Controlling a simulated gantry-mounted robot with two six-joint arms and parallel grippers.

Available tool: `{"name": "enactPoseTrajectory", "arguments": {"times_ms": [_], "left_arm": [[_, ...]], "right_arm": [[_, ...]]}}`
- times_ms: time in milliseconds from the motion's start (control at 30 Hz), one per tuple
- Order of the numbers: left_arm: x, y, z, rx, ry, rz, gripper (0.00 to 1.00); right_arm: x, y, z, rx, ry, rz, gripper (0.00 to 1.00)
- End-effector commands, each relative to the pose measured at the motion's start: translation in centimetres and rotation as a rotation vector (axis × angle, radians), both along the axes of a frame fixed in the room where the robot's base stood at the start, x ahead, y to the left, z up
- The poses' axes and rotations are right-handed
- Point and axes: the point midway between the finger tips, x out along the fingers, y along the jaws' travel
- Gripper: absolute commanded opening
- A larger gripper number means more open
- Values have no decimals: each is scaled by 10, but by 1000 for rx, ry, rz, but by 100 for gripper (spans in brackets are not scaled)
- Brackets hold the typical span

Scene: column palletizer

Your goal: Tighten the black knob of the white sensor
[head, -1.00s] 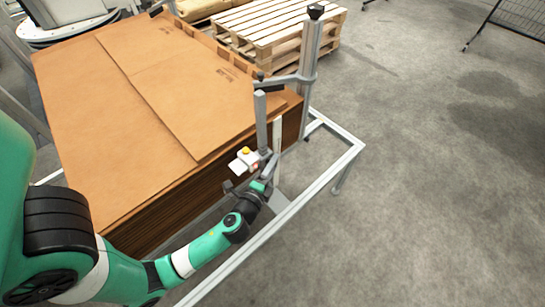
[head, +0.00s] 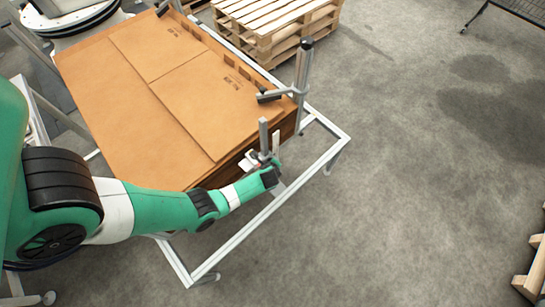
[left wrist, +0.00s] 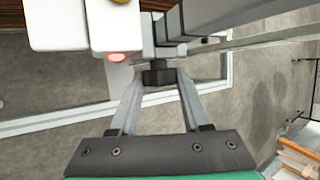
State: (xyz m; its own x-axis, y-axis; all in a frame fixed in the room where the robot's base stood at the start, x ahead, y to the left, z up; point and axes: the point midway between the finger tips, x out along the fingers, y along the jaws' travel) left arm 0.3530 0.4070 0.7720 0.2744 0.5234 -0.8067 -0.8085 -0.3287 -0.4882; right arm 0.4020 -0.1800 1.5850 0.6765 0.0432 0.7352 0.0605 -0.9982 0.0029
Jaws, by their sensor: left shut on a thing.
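The white sensor (head: 250,162) is mounted on a grey upright post (head: 263,135) beside the front right corner of the cardboard stack. In the left wrist view the sensor (left wrist: 68,25) is a white block at upper left, with a small red oval on its lower edge. The black knob (left wrist: 158,74) sits just right of it, under a grey bracket. My left gripper (left wrist: 158,82) is shut on the black knob, one finger on each side. In the head view the left gripper (head: 268,166) is small and partly hides the knob. The right gripper is not in view.
A tall stack of brown cardboard sheets (head: 150,100) stands in a metal frame (head: 240,237) left of the post. A second post (head: 303,72) with an arm stands behind. A wooden pallet stack (head: 280,28) is at the back.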

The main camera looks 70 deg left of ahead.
Motion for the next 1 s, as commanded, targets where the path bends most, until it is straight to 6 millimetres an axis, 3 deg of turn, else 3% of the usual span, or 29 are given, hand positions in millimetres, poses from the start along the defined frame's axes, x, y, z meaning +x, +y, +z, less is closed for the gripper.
{"name": "enactPoseTrajectory", "arguments": {"times_ms": [400, 967, 1000], "left_arm": [[1, 1, 0, -84, 209, 0, 0], [1, 1, 0, -98, 244, 1, 0], [1, 1, 0, -98, 243, 0, 49]], "right_arm": [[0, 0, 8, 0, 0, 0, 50], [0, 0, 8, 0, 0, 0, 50], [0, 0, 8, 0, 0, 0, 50]]}}
